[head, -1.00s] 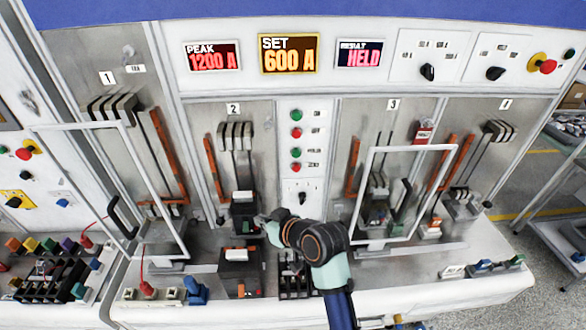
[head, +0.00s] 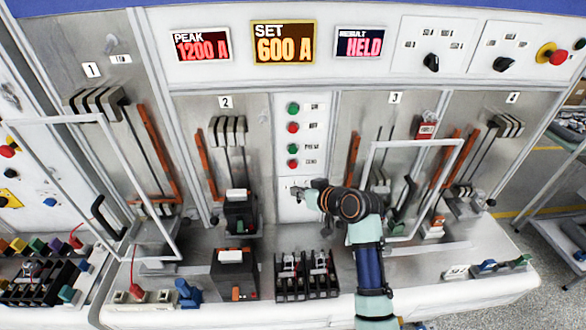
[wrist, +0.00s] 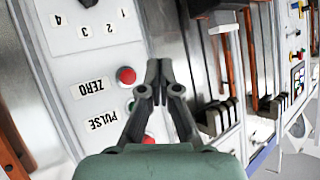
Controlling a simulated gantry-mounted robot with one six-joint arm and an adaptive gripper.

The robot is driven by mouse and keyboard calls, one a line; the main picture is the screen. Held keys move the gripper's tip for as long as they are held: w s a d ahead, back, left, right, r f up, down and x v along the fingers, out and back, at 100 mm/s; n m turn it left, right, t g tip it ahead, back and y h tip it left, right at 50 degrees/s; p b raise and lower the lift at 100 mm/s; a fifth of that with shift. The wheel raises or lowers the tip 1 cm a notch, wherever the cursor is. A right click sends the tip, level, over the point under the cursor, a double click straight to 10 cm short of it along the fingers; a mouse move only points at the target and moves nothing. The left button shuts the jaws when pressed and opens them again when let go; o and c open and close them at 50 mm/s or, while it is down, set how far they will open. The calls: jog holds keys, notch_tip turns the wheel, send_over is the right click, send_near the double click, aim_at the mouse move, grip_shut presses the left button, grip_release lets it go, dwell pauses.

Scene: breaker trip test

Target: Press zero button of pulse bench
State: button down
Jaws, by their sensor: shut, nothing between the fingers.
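The zero button is the lowest red button (head: 293,163) on the white center strip of the pulse bench (head: 283,208). In the wrist view the red zero button (wrist: 126,76) sits beside the ZERO label, just left of my fingertips. My gripper (wrist: 158,66) is shut and empty. In the head view my gripper (head: 298,191) is at the strip, a little below the zero button and over the selector area. The green pulse button (head: 292,148) is just above the zero button. I cannot tell the gap between fingertips and panel.
Displays read PEAK 1200 A (head: 202,45), SET 600 A (head: 284,43) and RESULT HELD (head: 359,43). Black terminal racks (head: 307,292) lie below on the bench.

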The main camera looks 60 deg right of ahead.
aim_at(293, 165)
jog(key=w+d+b, duration=0.4)
jog(key=d+b, duration=0.1)
jog(key=d, duration=0.1)
jog(key=shift+d, duration=0.25)
dwell(1.2)
jog(key=shift+w+d+b, duration=0.2)
jog(key=shift+d+b, duration=0.15)
jog(key=shift+w+d+b, duration=0.25)
jog(key=shift+d+b, duration=0.2)
jog(key=shift+b, duration=0.05)
dwell(0.6)
jog(key=shift+s+a+p, duration=0.45)
jog(key=shift+a+p, duration=0.35)
jog(key=shift+p, duration=0.2)
jog(key=shift+r, duration=0.1)
